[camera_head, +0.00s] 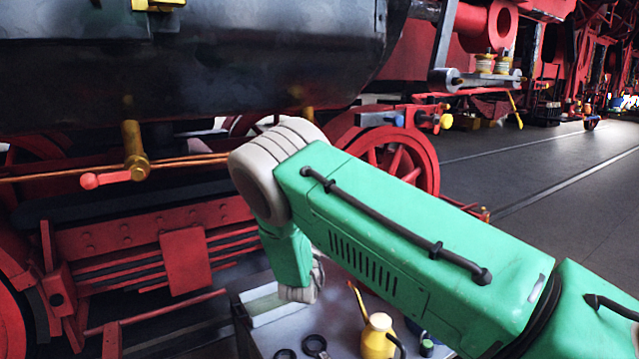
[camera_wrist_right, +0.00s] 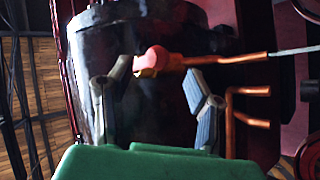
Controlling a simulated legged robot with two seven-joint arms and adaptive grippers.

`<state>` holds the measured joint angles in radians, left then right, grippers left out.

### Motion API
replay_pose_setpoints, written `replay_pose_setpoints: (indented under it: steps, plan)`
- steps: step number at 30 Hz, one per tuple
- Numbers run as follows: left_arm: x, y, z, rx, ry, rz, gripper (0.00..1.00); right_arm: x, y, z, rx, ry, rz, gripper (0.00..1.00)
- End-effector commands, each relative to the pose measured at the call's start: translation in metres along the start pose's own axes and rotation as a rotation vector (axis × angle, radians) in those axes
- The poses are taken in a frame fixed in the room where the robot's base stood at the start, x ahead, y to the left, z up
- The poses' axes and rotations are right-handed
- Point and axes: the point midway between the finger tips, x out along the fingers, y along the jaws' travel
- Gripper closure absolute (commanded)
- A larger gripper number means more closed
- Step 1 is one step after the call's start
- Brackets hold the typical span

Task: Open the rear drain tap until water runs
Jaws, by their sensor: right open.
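A brass drain tap (camera_head: 134,150) hangs under the dark boiler barrel at the left of the head view. Its red handle (camera_head: 104,180) points left, nearly level. Another brass fitting (camera_head: 307,114) shows partly behind my green right arm. I cannot tell from the picture which is the rear one. In the right wrist view a red tap handle (camera_wrist_right: 157,59) with some brass lies ahead of my right gripper (camera_wrist_right: 158,72). Its two grey fingers are spread to either side of the handle, apart from it. My left gripper is out of view.
Thin copper pipe (camera_head: 50,176) runs level behind the tap. Red spoked wheels (camera_head: 395,160) and red frame parts stand below and behind. A work surface with a yellow can (camera_head: 378,337) and black rings (camera_head: 315,344) lies below my arm. Open floor (camera_head: 540,165) is at the right.

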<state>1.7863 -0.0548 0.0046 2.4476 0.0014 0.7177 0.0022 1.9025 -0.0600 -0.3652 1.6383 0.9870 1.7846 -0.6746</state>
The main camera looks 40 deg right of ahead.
Motion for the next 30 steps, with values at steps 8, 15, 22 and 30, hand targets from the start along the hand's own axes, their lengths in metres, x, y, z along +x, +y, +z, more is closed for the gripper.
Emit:
replay_pose_setpoints:
  steps: [8,15,22,30]
  plan:
    - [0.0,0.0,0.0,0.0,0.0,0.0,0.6,-0.052,-0.001,0.001,-0.001,0.0,-0.001,0.54]
    - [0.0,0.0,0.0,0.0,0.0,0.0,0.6,-0.066,-0.001,0.001,0.001,0.0,0.0,0.54]
    - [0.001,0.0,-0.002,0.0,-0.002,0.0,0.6,-0.066,-0.001,0.001,0.001,0.0,0.0,0.54]
    - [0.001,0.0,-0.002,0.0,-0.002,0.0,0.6,-0.066,-0.001,0.001,0.001,0.0,0.0,0.54]
